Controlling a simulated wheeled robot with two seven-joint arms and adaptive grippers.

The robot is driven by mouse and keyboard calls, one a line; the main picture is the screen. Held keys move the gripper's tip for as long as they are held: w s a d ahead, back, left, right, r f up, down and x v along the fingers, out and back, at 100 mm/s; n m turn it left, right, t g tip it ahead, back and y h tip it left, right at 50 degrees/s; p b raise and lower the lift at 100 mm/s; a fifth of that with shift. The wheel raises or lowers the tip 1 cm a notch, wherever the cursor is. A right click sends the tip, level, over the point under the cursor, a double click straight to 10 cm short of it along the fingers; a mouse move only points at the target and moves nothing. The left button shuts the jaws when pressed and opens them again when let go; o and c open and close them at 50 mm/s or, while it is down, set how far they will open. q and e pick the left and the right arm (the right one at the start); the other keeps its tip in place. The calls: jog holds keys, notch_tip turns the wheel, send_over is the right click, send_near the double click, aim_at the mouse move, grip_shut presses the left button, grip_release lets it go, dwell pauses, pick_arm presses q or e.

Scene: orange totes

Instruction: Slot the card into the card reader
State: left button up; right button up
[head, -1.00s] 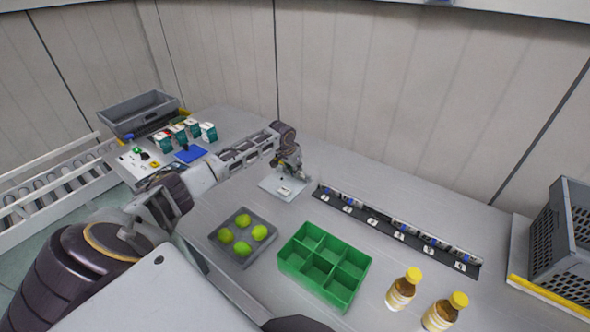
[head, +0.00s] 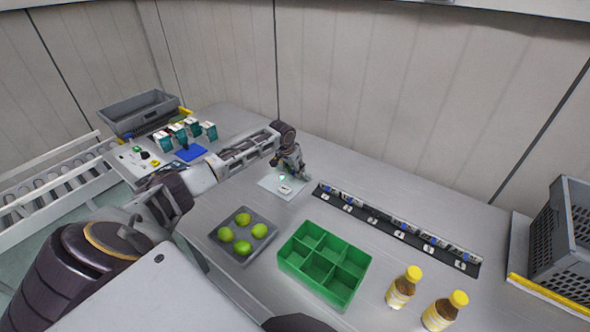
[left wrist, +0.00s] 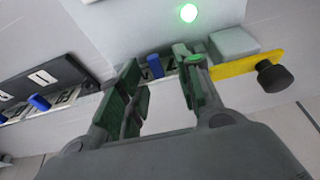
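The card reader looks to be the pale plate (head: 269,184) at the back middle of the table, with a small raised white block (head: 285,190) and a lit green lamp (head: 281,177). In the left wrist view the green lamp (left wrist: 188,13) glows brightly, with the pale block (left wrist: 235,43) to its right. My left gripper (head: 300,174) is just above and beside the plate's right side. I cannot make out the card.
A black strip of numbered modules (head: 373,222) lies right of the plate. A green divided tray (head: 308,261), a grey tray of limes (head: 216,238) and two yellow-capped bottles (head: 403,288) (head: 445,311) stand in front. A grey crate (head: 562,240) is at right.

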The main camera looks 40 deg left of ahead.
pick_arm(q)
jog(key=shift+r, duration=0.1)
jog(key=v, duration=1.1)
jog(key=shift+r, duration=0.35)
jog(key=shift+s, duration=0.2)
dwell(0.7)
